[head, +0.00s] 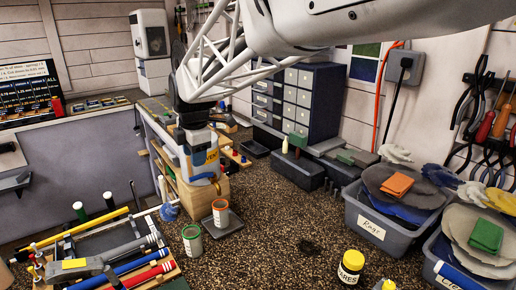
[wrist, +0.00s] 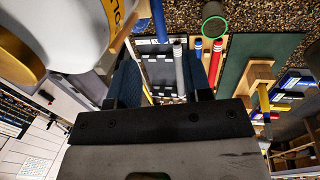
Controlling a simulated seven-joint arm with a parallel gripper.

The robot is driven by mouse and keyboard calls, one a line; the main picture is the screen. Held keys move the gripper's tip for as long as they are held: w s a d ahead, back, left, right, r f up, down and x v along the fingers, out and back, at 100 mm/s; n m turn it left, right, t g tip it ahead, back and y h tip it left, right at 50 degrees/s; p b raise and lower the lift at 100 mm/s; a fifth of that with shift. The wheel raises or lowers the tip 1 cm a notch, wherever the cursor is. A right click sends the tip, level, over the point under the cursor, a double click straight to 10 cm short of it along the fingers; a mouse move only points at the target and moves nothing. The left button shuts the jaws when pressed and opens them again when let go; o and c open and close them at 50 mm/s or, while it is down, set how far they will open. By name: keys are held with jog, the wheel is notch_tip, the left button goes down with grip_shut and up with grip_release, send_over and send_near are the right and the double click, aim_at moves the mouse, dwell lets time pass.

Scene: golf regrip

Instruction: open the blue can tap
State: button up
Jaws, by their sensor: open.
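A white-and-blue can with a yellow label (head: 201,150) stands on a wooden stand (head: 205,194) left of centre in the head view. A blue part (head: 203,177) shows low on its front, probably the tap; its setting is too small to tell. An orange-rimmed cup (head: 221,215) stands below it on a dark tray. My gripper (wrist: 165,75) is open and empty in the wrist view. The pale can body (wrist: 45,40) fills that view's upper left, beside the left finger. In the head view the gripper is mostly hidden behind my arm, above the can.
A green-rimmed cup (head: 192,242) stands left of the orange-rimmed one. Golf clubs and coloured shafts lie in a tray (head: 95,245) at front left. Grey rag bins (head: 385,225) stand at the right. The speckled benchtop (head: 285,225) is clear in the middle.

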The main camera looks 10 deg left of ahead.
aim_at(196, 177)
jog(key=shift+f, duration=0.15)
jog(key=shift+w+a+f, duration=0.15)
jog(key=shift+w+f, duration=0.05)
jog(key=shift+f, duration=1.05)
jog(key=shift+w+a+f, duration=0.15)
jog(key=shift+a+f, duration=0.05)
jog(key=shift+f, duration=1)
jog(key=shift+w+a+f, duration=0.15)
jog(key=shift+w+f, duration=0.05)
jog(key=shift+f, duration=1.05)
jog(key=shift+c, duration=0.3)
grip_shut()
jog(key=shift+d, duration=0.1)
jog(key=shift+s+d+n+g+y, duration=0.1)
jog(key=shift+s+d+n+g, duration=0.3)
jog(key=shift+n, duration=0.8)
jog(key=shift+s+d+n+y, duration=0.1)
jog(key=shift+d+n, duration=0.5)
jog(key=shift+n, duration=0.6)
jog(key=shift+s+d+n+g+y, duration=0.1)
jog(key=shift+s+d+n+g, duration=0.3)
jog(key=shift+n, duration=0.8)
jog(key=shift+w+d, duration=0.1)
